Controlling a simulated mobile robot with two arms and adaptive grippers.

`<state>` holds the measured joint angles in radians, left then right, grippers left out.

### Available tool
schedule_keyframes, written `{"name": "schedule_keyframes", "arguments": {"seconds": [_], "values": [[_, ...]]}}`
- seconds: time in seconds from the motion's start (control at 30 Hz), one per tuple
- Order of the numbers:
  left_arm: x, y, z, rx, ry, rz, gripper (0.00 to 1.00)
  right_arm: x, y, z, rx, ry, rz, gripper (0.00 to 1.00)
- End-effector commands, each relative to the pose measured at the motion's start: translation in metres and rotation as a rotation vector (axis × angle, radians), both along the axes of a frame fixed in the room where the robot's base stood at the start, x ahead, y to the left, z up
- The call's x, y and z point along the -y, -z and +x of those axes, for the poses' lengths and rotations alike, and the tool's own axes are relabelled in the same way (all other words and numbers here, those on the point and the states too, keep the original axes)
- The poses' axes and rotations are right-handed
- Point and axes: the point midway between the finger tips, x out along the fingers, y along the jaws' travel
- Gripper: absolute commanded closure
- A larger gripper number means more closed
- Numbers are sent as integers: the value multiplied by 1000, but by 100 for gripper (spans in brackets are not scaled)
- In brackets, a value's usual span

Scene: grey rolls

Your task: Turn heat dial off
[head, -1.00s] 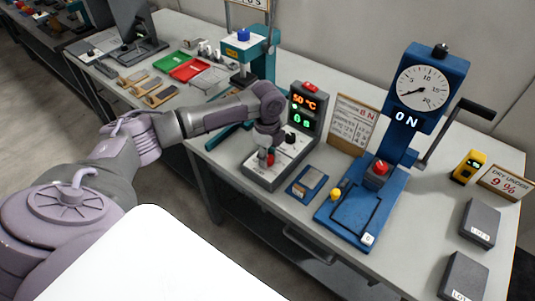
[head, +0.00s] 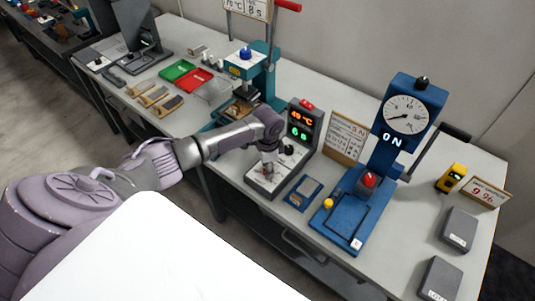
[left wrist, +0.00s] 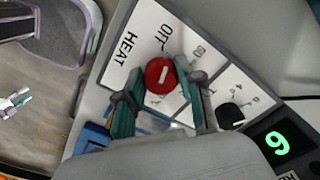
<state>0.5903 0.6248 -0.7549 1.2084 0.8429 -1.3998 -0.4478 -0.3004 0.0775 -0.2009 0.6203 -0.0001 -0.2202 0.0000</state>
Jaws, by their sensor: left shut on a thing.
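The heat dial (left wrist: 160,75) is a round red knob with a short white mark. It sits on a white panel (left wrist: 143,30) lettered HEAT and OFF. I cannot tell which label the mark points at. My left gripper (left wrist: 163,97) is shut on the dial, its teal-padded fingers at either side. In the head view my left gripper (head: 268,172) reaches down onto the control box (head: 252,182) and mostly hides the dial. The box's display (head: 300,124) reads about 49 °C in orange and 6 s in green.
A black knob (left wrist: 230,116) is beside the dial on the same panel. A teal press (head: 262,70) stands behind my left arm. A blue dial-gauge press (head: 385,160) and a small blue pad (head: 303,193) are to the right. Grey blocks (head: 458,229) lie at the far right.

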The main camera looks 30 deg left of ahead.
Motion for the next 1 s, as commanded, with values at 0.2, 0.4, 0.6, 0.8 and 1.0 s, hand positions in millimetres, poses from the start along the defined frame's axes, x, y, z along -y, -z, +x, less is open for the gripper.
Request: {"name": "schedule_keyframes", "arguments": {"seconds": [0.2, 0.4, 0.6, 0.8, 1.0], "values": [[1, -3, 0, 1, -132, -2, 98, 2, -16, 0, 0, -1, -2, 60], [0, -2, 1, 2, -204, 0, 98, 3, -22, 0, 1, -1, -4, 60], [0, -1, 1, 3, -234, -1, 98, 3, -23, 0, 1, -1, -4, 60], [0, -1, 1, 3, -238, 0, 98, 3, -23, 0, 1, 0, -4, 60], [0, -1, 1, 4, -238, -1, 62, 3, -23, 0, 1, 0, -4, 60]]}}
